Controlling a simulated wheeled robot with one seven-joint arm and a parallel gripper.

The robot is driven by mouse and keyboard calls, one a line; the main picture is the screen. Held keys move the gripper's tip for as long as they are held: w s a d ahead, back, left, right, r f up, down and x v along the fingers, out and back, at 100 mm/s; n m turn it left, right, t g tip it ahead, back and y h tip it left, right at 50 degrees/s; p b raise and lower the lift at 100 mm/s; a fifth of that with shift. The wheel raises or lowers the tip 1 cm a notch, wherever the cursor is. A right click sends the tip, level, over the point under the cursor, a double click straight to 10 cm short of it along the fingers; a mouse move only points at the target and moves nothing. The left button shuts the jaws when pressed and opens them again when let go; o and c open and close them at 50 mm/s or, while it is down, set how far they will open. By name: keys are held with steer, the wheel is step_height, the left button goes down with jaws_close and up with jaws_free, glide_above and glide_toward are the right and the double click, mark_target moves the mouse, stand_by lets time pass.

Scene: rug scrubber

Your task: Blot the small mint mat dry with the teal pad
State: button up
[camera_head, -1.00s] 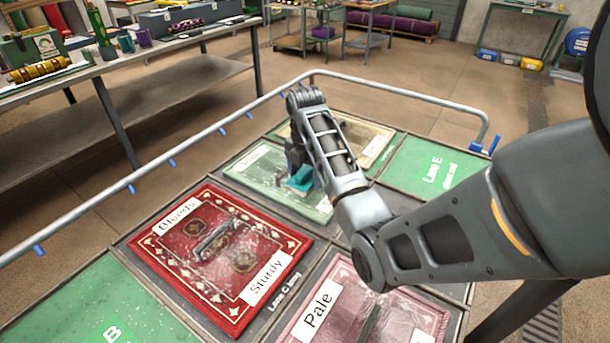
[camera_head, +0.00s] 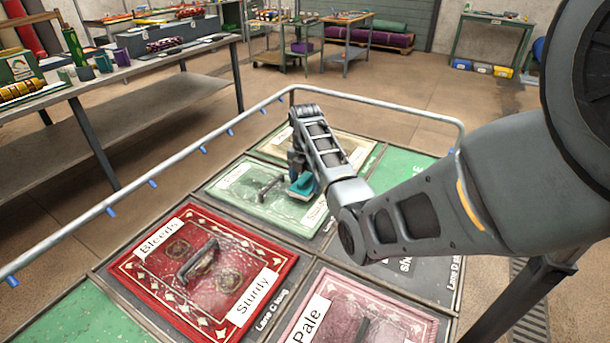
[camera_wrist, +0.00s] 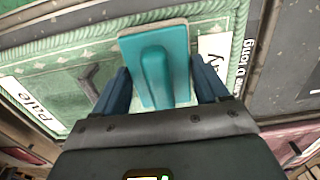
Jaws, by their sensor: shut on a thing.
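The small mint mat (camera_head: 233,187) lies in its lane on the table, behind the red mat. It bears a dark bar handle and white labels. In the wrist view the mint mat (camera_wrist: 70,60) spreads left and behind the pad, with a label reading "Pale". My gripper (camera_head: 300,172) is over the mint mat's right part. It is shut on the teal pad (camera_head: 303,186). In the wrist view the teal pad (camera_wrist: 155,65) sits between the two blue fingers, its flat base toward the mat. I cannot tell whether the pad touches the mat.
A red mat (camera_head: 205,262) labelled "Bleeds" and "Sturdy" lies in front, and a pink mat (camera_head: 385,310) lies at front right. A cream mat (camera_head: 350,147) lies behind. A metal rail (camera_head: 190,160) edges the table. A bench (camera_head: 90,85) with tools stands at left.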

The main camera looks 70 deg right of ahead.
steer(key=shift+f, duration=0.25)
stand_by(0.4)
steer(key=shift+f, duration=0.15)
steer(key=shift+f, duration=0.15)
stand_by(1.9)
steer(key=shift+r, duration=2.35)
